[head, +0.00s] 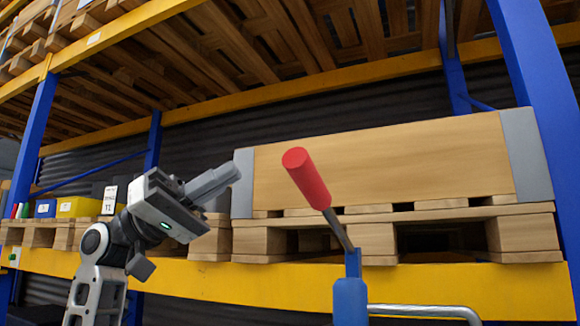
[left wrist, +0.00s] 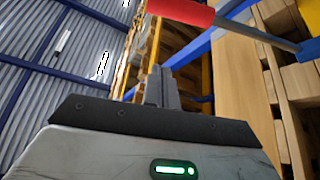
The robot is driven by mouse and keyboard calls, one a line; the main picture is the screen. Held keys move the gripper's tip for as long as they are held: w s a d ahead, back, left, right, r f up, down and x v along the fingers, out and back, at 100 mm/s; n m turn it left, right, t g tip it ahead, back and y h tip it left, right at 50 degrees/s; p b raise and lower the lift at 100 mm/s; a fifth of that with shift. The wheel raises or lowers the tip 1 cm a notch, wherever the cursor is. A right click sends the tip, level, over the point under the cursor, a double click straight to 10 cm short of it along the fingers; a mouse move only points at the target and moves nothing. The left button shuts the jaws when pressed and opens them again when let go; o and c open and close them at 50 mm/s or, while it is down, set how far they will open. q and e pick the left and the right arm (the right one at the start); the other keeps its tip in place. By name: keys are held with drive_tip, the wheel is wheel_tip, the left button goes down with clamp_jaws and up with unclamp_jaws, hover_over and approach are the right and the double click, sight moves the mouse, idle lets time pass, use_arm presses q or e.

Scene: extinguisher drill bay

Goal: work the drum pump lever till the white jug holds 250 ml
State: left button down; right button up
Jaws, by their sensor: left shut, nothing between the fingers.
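The pump lever has a red grip (head: 307,178) on a grey rod and stands tilted up to the left in the head view. The rod meets a blue pump head (head: 350,298) at the bottom. My left gripper (head: 230,176) is shut and empty, to the left of the red grip and apart from it, its fingers pointing right. In the left wrist view, the shut fingers (left wrist: 160,85) show below the red grip (left wrist: 182,12), with the rod running off to the right. The white jug and the drum body are not in view. My right gripper is not in view.
A rack with blue posts (head: 532,100) and yellow beams (head: 440,290) stands behind. A long wooden crate (head: 385,165) sits on a pallet (head: 375,238) behind the lever. A curved grey pipe (head: 425,311) leaves the pump to the right. Small yellow bins (head: 78,207) are at the left.

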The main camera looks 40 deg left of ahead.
sight(286, 168)
use_arm(q)
drive_tip(key=p+x, duration=0.4)
drive_tip(key=x, duration=0.6)
drive_tip(key=f, duration=0.2)
drive_tip(key=s+d+f, duration=0.1)
drive_tip(key=shift+d+f+b, duration=0.1)
drive_tip(key=shift+f+b, duration=0.2)
drive_tip(key=shift+f, duration=0.05)
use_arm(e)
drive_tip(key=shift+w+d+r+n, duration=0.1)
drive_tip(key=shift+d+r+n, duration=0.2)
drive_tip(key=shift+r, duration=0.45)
use_arm(q)
drive_tip(key=shift+f, duration=0.1)
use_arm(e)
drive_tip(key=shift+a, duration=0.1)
